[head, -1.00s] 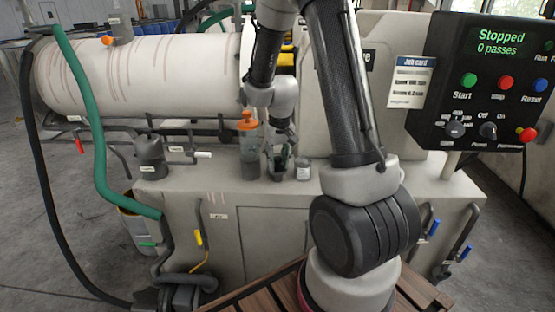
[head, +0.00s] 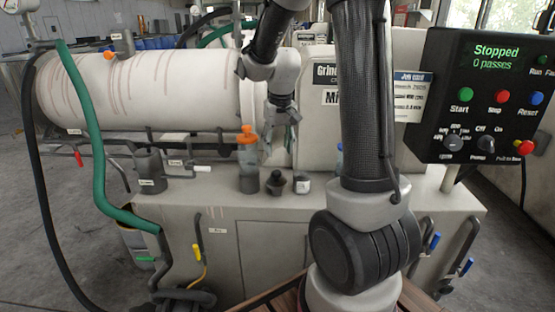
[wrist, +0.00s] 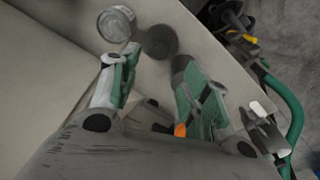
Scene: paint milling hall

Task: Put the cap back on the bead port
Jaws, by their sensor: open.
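A dark, squat round piece with a narrower knob-like top (head: 276,183) stands on the grey machine ledge. It looks like a cap on a port, but I cannot tell whether they are separate parts or how it is seated. In the wrist view it is a dark disc (wrist: 160,42) beyond the fingertips. My gripper (head: 280,118) hangs above it, pointing down. Its green-padded fingers (wrist: 155,85) are apart, with nothing held between them. An orange-topped cylinder (head: 247,165) stands just left of the dark piece, close to one finger in the wrist view.
A small grey-lidded jar (head: 302,184) stands just right of the dark piece. A dark pot (head: 150,172) is on the left. The white streaked drum (head: 150,85) lies behind, and a control panel (head: 490,95) reading "Stopped" is at right. A green hose (head: 97,160) runs down the left.

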